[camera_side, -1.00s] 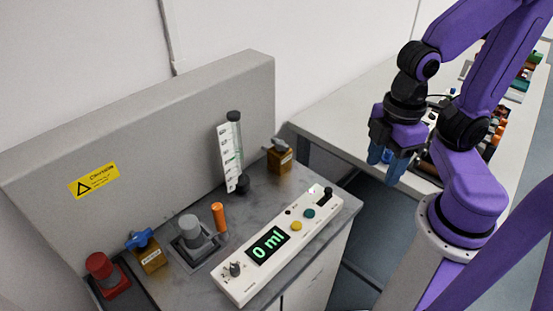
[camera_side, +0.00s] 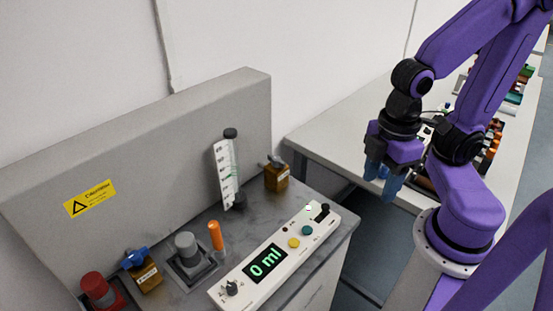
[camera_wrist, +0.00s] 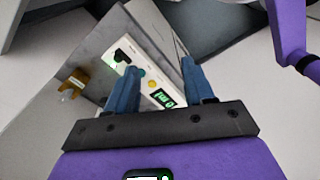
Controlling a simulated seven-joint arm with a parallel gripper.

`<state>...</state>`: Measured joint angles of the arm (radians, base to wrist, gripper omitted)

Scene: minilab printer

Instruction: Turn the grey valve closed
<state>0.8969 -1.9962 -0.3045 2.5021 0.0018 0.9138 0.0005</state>
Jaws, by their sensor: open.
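My gripper (camera_side: 382,178) has blue fingers and is raised to the right of the bench, well apart from the valve. In the wrist view the fingers (camera_wrist: 160,66) are spread with nothing between them.
A white control box (camera_side: 290,252) reading "0 ml" runs along the bench front. A white table (camera_side: 345,120) stands behind.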

